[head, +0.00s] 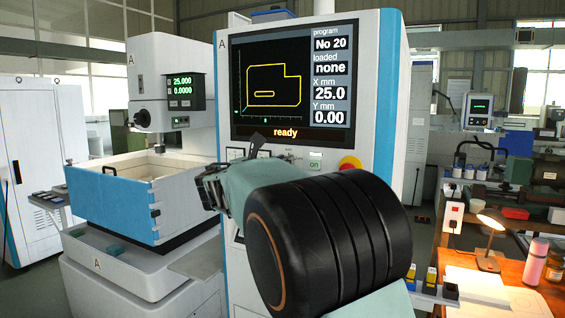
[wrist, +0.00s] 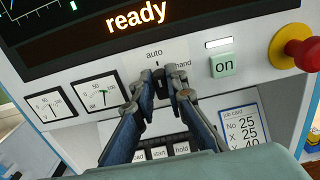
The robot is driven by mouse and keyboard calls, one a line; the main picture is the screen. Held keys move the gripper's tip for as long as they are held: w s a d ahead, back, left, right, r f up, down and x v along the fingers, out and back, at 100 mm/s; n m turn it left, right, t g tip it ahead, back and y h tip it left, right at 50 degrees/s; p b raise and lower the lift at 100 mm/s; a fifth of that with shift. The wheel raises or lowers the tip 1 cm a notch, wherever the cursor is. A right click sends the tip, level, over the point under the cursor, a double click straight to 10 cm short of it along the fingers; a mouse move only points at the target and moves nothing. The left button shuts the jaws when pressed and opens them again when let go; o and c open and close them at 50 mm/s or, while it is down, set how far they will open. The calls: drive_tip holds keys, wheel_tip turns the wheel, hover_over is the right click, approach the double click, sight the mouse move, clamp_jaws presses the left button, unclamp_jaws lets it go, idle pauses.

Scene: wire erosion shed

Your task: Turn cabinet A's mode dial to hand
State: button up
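Cabinet A's panel (head: 300,145) stands ahead, with a large screen reading "ready". In the wrist view, the mode dial (wrist: 161,90) is a small dark shape between my fingertips, mostly hidden by them. The label "auto" (wrist: 154,52) is above it and "hand" (wrist: 182,64) is to its upper right. A dark mark under "auto" looks like its pointer, at the top. My gripper (wrist: 163,84) has its two fingers on either side of the dial, with tips a little apart. Whether they touch it is unclear. My gripper (head: 213,187) is also at the panel in the head view, where my arm hides the dial.
A green "on" button (wrist: 223,66) and a red emergency stop on a yellow base (wrist: 300,52) are right of the dial. Two gauges (wrist: 98,94) are on the left. A row of start and hold keys (wrist: 160,153) and a job card (wrist: 243,128) are below.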

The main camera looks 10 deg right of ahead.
clamp_jaws()
drive_tip(key=shift+f+m+b, duration=0.1)
drive_tip(key=shift+m+b, duration=0.2)
drive_tip(key=shift+b, duration=0.15)
drive_tip(key=shift+s+d+f+m+b, duration=0.1)
drive_tip(key=shift+m+b, duration=2.1)
drive_tip(key=shift+m, duration=0.05)
drive_tip(key=shift+s+d+f+m+b, duration=0.1)
drive_tip(key=shift+d+m+b, duration=0.05)
drive_tip(key=shift+m+b, duration=2.05)
drive_tip(key=shift+d+f+m+b, duration=0.1)
drive_tip(key=shift+m+b, duration=2.1)
drive_tip(key=shift+m, duration=0.05)
drive_tip(key=shift+r, duration=0.1)
drive_tip(key=o, duration=0.6)
unclamp_jaws()
